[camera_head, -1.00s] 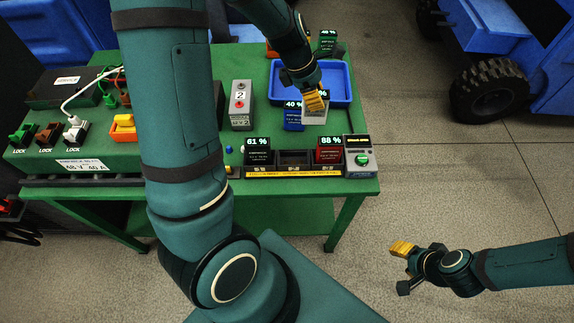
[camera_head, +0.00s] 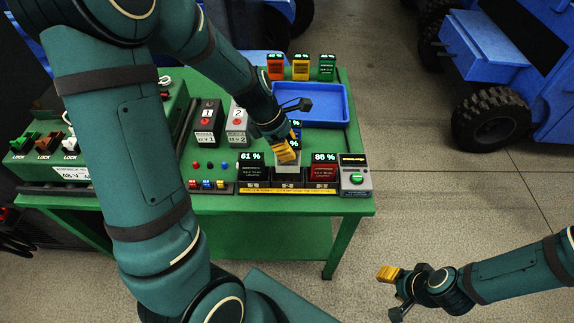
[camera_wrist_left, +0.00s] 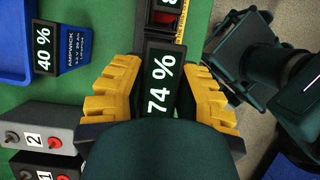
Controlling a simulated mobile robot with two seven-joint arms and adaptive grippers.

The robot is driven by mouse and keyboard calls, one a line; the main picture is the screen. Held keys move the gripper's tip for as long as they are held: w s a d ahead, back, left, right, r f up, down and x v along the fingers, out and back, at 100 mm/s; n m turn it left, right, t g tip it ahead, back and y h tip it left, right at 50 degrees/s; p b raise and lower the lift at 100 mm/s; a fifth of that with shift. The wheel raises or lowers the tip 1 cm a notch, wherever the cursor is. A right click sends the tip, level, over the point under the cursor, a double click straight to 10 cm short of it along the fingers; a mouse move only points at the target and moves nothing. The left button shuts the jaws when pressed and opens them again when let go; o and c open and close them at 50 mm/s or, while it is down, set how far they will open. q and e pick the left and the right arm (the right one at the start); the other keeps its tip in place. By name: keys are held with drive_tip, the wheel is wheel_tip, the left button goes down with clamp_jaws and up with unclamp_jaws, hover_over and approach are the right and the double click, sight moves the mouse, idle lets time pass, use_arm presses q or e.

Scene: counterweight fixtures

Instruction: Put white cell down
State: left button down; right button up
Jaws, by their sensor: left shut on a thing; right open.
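My left gripper (camera_head: 285,152) is shut on the white cell (camera_head: 288,171) at the middle slot of the three-slot rack (camera_head: 287,190). In the left wrist view its dark display (camera_wrist_left: 160,82) reads 74 % between the yellow fingers. The cell's lower end is at the slot, but I cannot tell whether it is seated. A black cell (camera_head: 251,169) reading 61 % is in the left slot, and a red cell (camera_head: 323,169) reading 88 % is in the right slot. My right gripper (camera_head: 391,287) is open and empty, out over the floor.
A blue cell (camera_wrist_left: 70,50) reading 40 % stands behind the rack, mostly hidden in the head view. The blue tray (camera_head: 335,121) looks empty. Orange, yellow and green cells stand at the back. A grey box with a green button (camera_head: 355,176) adjoins the rack's right end.

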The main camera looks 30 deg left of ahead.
use_arm(q)
wheel_tip(320, 180, down, 2)
drive_tip(key=shift+b, duration=0.3)
drive_tip(key=shift+f+b, duration=0.6)
drive_tip(key=shift+f, duration=0.75)
drive_tip(key=shift+f, duration=0.15)
drive_tip(key=c, duration=0.8)
unclamp_jaws()
drive_tip(key=shift+r, duration=0.2)
drive_tip(key=p+v, duration=0.4)
drive_tip(key=v, duration=0.8)
drive_tip(key=shift+s, duration=0.15)
drive_tip(key=shift+f, duration=0.1)
